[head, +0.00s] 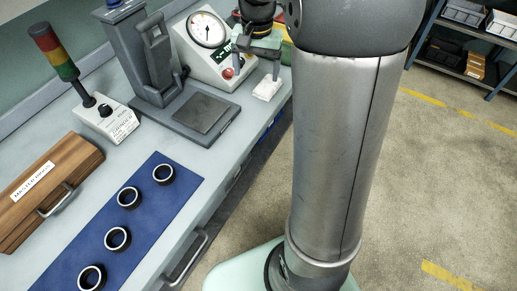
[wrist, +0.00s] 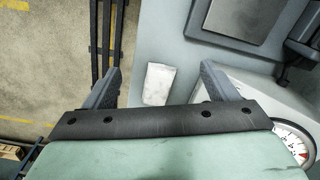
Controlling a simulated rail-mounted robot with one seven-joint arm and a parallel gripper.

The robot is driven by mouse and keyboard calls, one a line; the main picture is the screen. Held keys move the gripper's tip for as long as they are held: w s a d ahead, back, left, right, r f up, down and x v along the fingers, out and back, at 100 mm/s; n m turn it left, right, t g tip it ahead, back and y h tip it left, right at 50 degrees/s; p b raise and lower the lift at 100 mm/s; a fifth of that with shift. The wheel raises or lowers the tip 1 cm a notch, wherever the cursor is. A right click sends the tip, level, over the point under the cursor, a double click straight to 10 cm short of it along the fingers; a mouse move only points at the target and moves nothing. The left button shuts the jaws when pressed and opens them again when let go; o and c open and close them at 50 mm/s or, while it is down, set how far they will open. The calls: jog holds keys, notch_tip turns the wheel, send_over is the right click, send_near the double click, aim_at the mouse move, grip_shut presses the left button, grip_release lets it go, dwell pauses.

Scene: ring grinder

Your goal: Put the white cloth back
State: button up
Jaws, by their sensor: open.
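The white cloth (head: 267,88) is a small folded pad lying on the bench top near its front edge, to the right of the gauge box in the head view. In the wrist view the cloth (wrist: 158,84) shows between my two fingers, nearer the left one. My gripper (head: 262,65) is above the cloth with its fingers pointing down. In the wrist view my gripper (wrist: 162,82) is open and empty, and the cloth appears apart from both fingers.
A gauge box (head: 212,45) with a dial stands close to my gripper. A grey press stand (head: 196,112) is left of it. A blue mat (head: 140,215) with several dark rings, a wooden case (head: 45,190) and a signal lamp (head: 60,60) are further left. The bench edge is close to the cloth.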

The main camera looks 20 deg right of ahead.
jog(key=s+a+f+n, duration=0.3)
jog(key=s+a, duration=0.1)
jog(key=s, duration=0.7)
jog(key=s+a+f+n, duration=0.3)
jog(key=s+a+n, duration=0.1)
jog(key=s, duration=0.7)
jog(key=shift+s+a+n, duration=0.25)
jog(key=shift+a+n, duration=0.05)
jog(key=shift+a, duration=0.4)
